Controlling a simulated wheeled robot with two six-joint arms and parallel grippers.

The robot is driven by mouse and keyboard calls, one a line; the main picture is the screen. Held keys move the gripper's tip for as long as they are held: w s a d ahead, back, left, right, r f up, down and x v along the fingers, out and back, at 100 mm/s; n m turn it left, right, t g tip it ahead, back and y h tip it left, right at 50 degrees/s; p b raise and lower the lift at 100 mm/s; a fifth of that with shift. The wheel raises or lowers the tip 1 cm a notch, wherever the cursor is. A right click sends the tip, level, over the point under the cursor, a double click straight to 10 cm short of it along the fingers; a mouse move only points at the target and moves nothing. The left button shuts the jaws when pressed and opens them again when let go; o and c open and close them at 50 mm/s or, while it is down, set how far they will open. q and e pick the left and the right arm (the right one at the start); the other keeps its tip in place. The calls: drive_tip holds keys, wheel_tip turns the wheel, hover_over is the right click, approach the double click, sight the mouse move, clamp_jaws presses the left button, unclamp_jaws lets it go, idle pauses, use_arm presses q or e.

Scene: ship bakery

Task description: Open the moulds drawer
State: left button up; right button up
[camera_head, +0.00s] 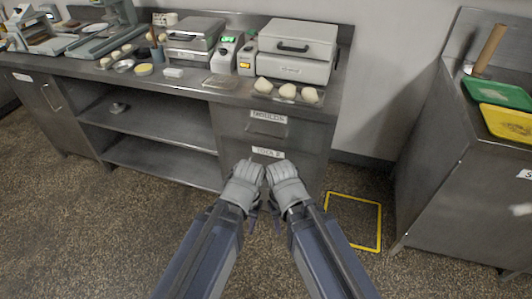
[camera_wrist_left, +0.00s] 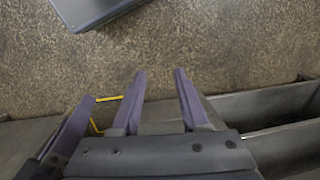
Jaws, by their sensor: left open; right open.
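The moulds drawer (camera_head: 240,120) is in the metal counter, in the head view's middle. Its front looks flush with the cabinet, and a white label reading "MOULDS" (camera_head: 268,117) is on it. A second drawer front with a partly legible label (camera_head: 268,152) is below. My left gripper (camera_head: 252,212) and right gripper (camera_head: 276,214) are side by side, low in front of the lower drawer, apart from the moulds drawer. Both are empty. In the left wrist view, the left gripper's purple fingers (camera_wrist_left: 160,75) are spread over the floor.
Open shelves (camera_head: 150,120) are left of the drawers. Dough balls (camera_head: 288,91) and a grey press (camera_head: 297,50) stand on the counter above. A yellow floor square (camera_head: 378,228) lies to the right, before another metal cabinet (camera_head: 440,190). The floor between is clear.

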use_arm(q)
wheel_tip(320, 180, down, 11)
drive_tip(key=w+a+b, duration=0.1)
drive_tip(key=a+b, duration=0.1)
drive_tip(key=b, duration=0.7)
drive_tip(key=n+t+h+b, duration=0.4)
drive_tip(key=n+t+h, duration=0.2)
drive_tip(key=n+t, duration=1.05)
approach(266, 135)
drive_tip(key=w+n+g, duration=0.2)
drive_tip(key=w, duration=0.1)
drive_tip(key=shift+t, duration=0.25)
drive_tip(key=shift+d+b+x, duration=0.15)
drive_tip(key=shift+b+x, duration=0.2)
drive_tip(key=shift+x, duration=1.6)
drive_tip(key=shift+d+b+x, duration=0.2)
drive_tip(key=shift+b+x, duration=0.1)
drive_tip(key=shift+x, duration=1.65)
drive_tip(key=shift+s+r, duration=0.1)
drive_tip(key=shift+r, duration=0.1)
use_arm(e)
wheel_tip(266, 135, down, 17)
use_arm(q)
clamp_jaws()
